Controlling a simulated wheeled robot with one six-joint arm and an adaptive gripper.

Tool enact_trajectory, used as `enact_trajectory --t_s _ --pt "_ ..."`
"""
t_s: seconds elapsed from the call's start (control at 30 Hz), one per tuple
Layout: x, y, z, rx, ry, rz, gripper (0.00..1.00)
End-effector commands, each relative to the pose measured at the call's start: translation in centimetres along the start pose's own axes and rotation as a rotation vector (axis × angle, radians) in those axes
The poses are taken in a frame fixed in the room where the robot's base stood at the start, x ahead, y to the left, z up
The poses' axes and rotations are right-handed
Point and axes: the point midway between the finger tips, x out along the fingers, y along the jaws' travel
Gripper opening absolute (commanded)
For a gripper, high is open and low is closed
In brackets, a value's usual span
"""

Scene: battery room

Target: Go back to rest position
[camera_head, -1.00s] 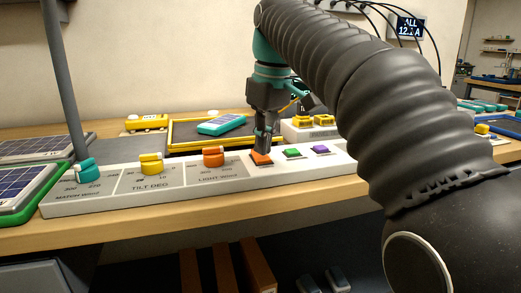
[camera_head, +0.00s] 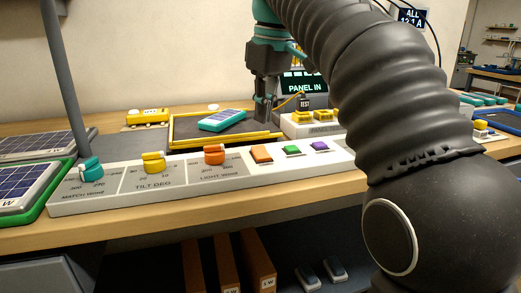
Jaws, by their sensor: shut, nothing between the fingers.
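My gripper (camera_head: 265,118) points down above the bench, behind the row of buttons. It is shut with nothing in it. Its tips are near the right part of the yellow-edged black tray and apart from the buttons. The orange button (camera_head: 261,154), green button (camera_head: 292,150) and purple button (camera_head: 319,146) sit on the white control strip (camera_head: 120,200). My arm covers the strip's right end.
Teal, yellow and orange knobs (camera_head: 153,162) stand on the strip. A small solar panel (camera_head: 222,119) lies in the black tray (camera_head: 188,131). A grey post (camera_head: 67,80) rises at left. A "PANEL IN" display (camera_head: 304,84) stands behind the gripper.

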Motion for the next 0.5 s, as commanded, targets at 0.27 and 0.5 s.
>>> enact_trajectory --t_s 0.27,0.5 --pt "-0.1 0.0 0.0 0.0 0.0 0.0 0.0" --pt "0.5 0.2 2.3 0.073 0.024 0.023 0.0"
